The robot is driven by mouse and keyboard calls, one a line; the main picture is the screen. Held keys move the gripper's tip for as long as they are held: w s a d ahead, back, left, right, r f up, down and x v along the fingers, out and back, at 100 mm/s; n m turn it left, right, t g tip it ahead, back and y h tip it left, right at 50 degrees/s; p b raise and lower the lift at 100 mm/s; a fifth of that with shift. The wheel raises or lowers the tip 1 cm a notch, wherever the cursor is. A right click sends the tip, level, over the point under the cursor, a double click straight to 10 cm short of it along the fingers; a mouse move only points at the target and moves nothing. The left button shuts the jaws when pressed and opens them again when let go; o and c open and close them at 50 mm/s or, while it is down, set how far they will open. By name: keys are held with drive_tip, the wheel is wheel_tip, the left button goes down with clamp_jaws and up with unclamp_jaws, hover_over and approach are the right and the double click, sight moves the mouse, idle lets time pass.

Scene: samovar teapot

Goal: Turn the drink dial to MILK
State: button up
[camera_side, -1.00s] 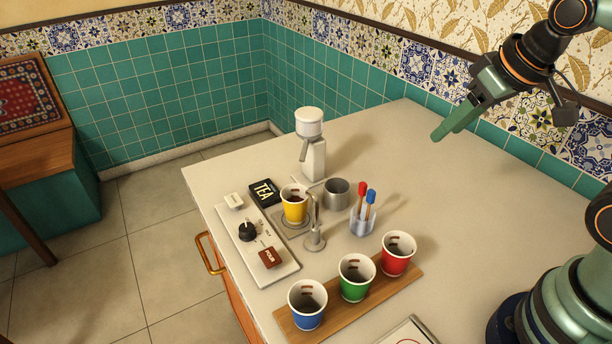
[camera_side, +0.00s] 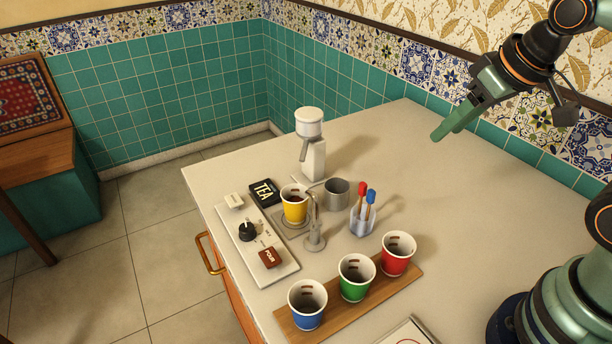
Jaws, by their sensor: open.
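The drink dial (camera_side: 247,232) is a black knob on a pale control panel (camera_side: 279,271) at the left side of the counter. A white pointer mark shows on its top; the labels around it are too small to read. A red-brown POUR button (camera_side: 270,257) and a pale button (camera_side: 234,201) are on the same panel. A black TEA sign (camera_side: 264,192) stands beside the panel. My gripper (camera_side: 438,136) is at the upper right, high above the counter and far from the dial. Its fingers overlap in this view and nothing shows between them.
A metal cup (camera_side: 336,194), a white grinder-like device (camera_side: 312,145) and a holder (camera_side: 362,223) with red and blue sticks stand nearby. Blue, green and red cups stand on a wooden board (camera_side: 408,286).

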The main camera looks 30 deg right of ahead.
drive_tip(key=o, duration=0.4)
drive_tip(key=shift+w, duration=0.1)
drive_tip(key=n+g, duration=0.6)
drive_tip(key=n, duration=0.8)
hover_over(246, 227)
wheel_tip(246, 227, down, 12)
wheel_tip(246, 227, down, 11)
drive_tip(key=shift+f, duration=0.15)
